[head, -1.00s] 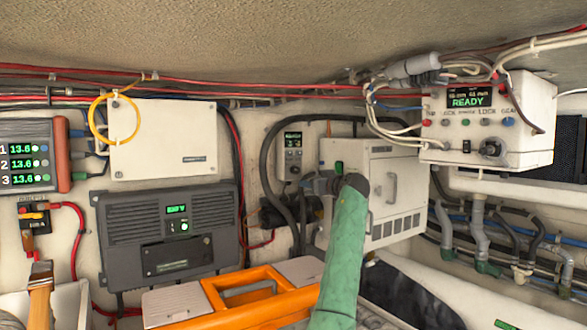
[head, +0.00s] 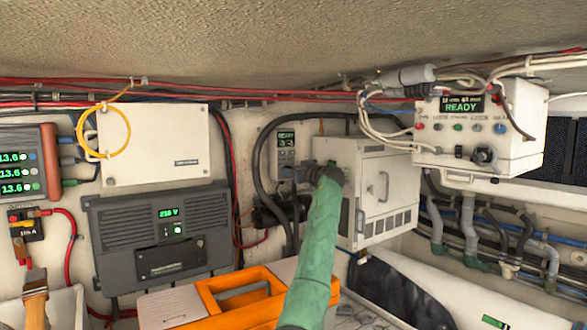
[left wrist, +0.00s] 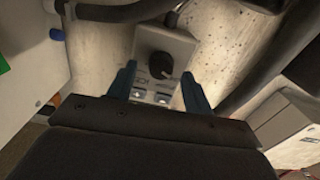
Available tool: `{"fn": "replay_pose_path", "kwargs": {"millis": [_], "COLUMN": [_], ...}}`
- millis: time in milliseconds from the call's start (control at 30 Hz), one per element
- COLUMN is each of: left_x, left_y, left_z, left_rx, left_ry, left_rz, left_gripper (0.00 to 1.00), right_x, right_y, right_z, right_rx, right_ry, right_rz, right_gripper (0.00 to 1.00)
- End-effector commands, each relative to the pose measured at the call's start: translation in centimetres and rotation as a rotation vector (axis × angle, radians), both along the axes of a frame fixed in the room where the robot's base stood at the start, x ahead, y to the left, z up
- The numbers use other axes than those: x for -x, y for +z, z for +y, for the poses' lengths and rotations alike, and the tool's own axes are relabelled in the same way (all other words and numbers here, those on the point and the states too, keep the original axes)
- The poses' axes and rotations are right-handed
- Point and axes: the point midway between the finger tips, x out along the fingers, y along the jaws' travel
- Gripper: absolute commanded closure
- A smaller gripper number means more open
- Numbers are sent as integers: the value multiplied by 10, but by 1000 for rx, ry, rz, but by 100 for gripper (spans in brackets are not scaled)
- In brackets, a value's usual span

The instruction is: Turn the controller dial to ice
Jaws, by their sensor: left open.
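A small grey controller (head: 287,143) with a lit display is on the back wall, left of the white cabinet. Its black round dial (left wrist: 155,64) shows in the left wrist view, with a pointer toward the lower right and small marked icons below; which setting it points at is too blurred to tell. My left gripper (head: 287,173) is at the controller's lower part in the head view. In the left wrist view its two blue fingers (left wrist: 158,71) are open, one on each side of the dial. Contact with the dial cannot be told. My right gripper is not in view.
A white cabinet (head: 392,190) stands just right of my gripper, and a thick black hose (head: 262,175) loops around the controller. A white box (head: 520,150) reading READY, with its own knob, hangs at the upper right. An orange toolbox (head: 262,308) lies below.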

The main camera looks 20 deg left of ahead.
Motion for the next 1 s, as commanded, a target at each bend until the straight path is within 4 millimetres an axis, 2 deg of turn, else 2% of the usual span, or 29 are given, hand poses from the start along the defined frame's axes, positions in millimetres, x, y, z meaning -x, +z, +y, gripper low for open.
{"fn": "replay_pose_path", "kwargs": {"millis": [367,467,600,633,867,1000], "left_x": [-2,-2,-2,-2,-2,-2], "left_y": [-1,0,0,0,-1,-3], "left_z": [3,3,3,3,3,3], "left_rx": [0,0,0,0,-9,-36], "left_ry": [0,0,0,-1,-1,-1], "left_rz": [0,0,0,0,11,46], "left_gripper": [49,65,92,94,94,94], "right_x": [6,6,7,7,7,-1], "right_y": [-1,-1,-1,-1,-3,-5], "right_z": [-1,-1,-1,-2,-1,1], "right_rx": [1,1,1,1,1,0], "right_ry": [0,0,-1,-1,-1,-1], "right_rz": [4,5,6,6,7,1], "right_gripper": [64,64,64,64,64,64]}}
